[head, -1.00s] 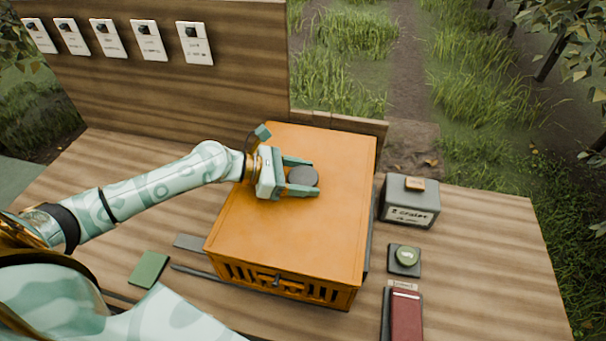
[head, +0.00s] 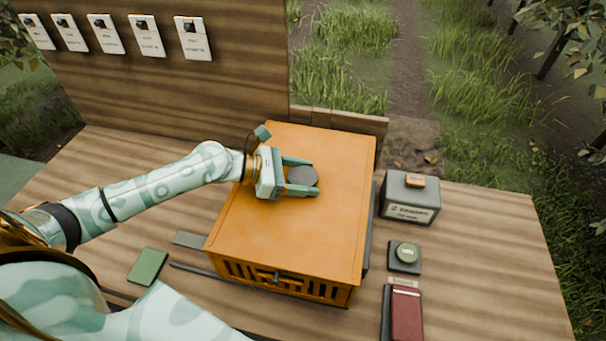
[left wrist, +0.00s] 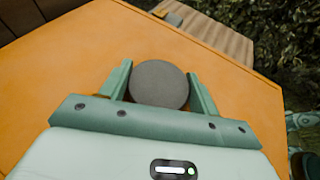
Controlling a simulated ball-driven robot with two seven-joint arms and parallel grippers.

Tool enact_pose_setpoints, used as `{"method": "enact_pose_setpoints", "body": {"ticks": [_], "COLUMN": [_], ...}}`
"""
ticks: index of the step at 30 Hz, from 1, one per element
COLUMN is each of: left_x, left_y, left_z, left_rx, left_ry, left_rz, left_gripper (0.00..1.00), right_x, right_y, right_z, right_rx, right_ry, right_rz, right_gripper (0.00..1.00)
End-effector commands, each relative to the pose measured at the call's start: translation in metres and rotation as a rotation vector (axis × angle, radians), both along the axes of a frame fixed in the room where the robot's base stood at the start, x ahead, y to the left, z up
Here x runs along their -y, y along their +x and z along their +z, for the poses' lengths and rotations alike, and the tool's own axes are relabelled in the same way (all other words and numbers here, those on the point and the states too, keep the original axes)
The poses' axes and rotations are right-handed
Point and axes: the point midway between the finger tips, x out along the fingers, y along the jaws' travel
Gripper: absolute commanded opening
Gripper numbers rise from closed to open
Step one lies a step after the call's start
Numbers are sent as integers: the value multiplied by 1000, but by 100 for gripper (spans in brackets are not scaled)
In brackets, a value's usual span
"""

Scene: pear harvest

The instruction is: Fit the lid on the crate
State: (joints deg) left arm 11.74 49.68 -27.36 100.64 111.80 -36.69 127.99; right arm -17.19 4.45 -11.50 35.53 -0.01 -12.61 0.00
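The orange lid (head: 325,225) lies over the top of the orange crate (head: 322,292), whose slatted front shows below the lid's front edge. I cannot tell whether the lid is fully seated all round. A round dark grey knob (head: 302,176) stands on the lid; it also shows in the left wrist view (left wrist: 159,85). My left gripper (head: 303,177) is low over the lid, with one finger on each side of the knob, and it looks shut on it. The lid also fills much of the left wrist view (left wrist: 60,80). My right gripper is not in view.
A grey box with a label (head: 409,199), a green round item on a dark square base (head: 405,256) and a dark red case (head: 405,315) stand right of the crate. A green pad (head: 148,267) lies left on the wooden table (head: 490,260). A board with several cards (head: 194,38) rises behind.

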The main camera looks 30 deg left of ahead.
Motion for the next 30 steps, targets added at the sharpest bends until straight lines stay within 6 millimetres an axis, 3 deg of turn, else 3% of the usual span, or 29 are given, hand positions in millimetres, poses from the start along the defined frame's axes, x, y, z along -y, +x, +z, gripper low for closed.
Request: {"method": "enact_pose_setpoints", "body": {"ticks": [11,30], "left_x": [-2,-46], "left_y": [-1,-35], "left_z": [1,25], "left_rx": [-2,-4], "left_ry": [1,1], "left_rz": [0,0], "left_gripper": [70,70], "right_x": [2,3], "right_y": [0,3], "right_z": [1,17], "right_rx": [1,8], "right_ry": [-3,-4], "right_rz": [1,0], "right_gripper": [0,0]}}
